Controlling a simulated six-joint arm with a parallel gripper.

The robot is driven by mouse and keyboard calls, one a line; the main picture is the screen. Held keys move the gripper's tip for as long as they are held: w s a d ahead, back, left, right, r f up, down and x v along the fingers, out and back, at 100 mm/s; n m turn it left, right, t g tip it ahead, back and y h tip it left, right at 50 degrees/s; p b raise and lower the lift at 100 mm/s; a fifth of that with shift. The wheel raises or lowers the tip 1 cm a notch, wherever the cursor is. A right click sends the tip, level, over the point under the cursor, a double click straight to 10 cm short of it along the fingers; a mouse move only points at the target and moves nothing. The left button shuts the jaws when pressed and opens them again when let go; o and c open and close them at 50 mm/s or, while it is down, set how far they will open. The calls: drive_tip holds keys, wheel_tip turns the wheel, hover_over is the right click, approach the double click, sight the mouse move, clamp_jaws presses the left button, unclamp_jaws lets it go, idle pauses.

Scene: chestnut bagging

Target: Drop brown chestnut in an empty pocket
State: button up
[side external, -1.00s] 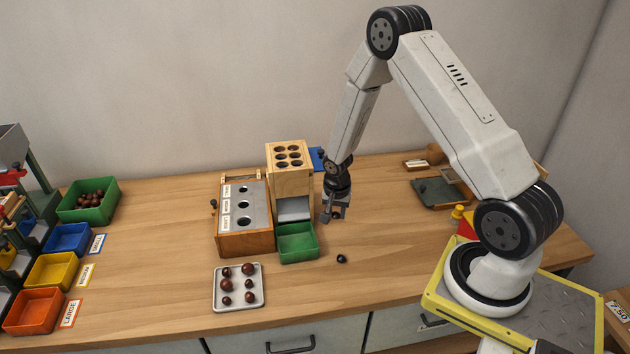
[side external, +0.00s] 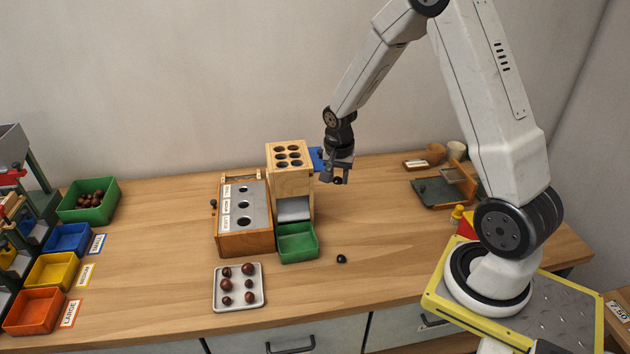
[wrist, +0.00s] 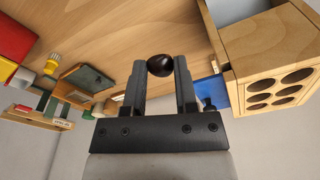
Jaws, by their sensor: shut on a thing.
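My gripper (side external: 338,176) is shut on a dark brown chestnut (wrist: 160,66), which sits between the fingertips in the wrist view. The gripper is raised in the air to the right of the wooden block (side external: 290,180) with round pockets in its top, apart from it. The block's pockets also show at the right of the wrist view (wrist: 262,45). They look dark, and I cannot tell which of them hold anything.
A green tray (side external: 298,258) stands in front of the block. A wooden box with a holed grey plate (side external: 234,195) is left of it. A white tray (side external: 238,306) holds several chestnuts. A small dark chestnut (side external: 341,259) lies on the table. The table right of the block is mostly clear.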

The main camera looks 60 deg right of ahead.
sight(338, 180)
wheel_tip(338, 180, up, 13)
drive_tip(key=w+n, duration=0.2)
drive_tip(key=w, duration=1.6)
drive_tip(key=shift+w+d+f, duration=0.1)
drive_tip(key=shift+d+f, duration=0.05)
drive_tip(key=shift+f, duration=1.1)
drive_tip(key=shift+w+d+f, duration=0.1)
drive_tip(key=shift+f, duration=1.1)
drive_tip(key=shift+f, duration=0.15)
drive_tip(key=shift+f, duration=2.6)
drive_tip(key=shift+f, duration=0.6)
drive_tip(key=o, duration=1.2)
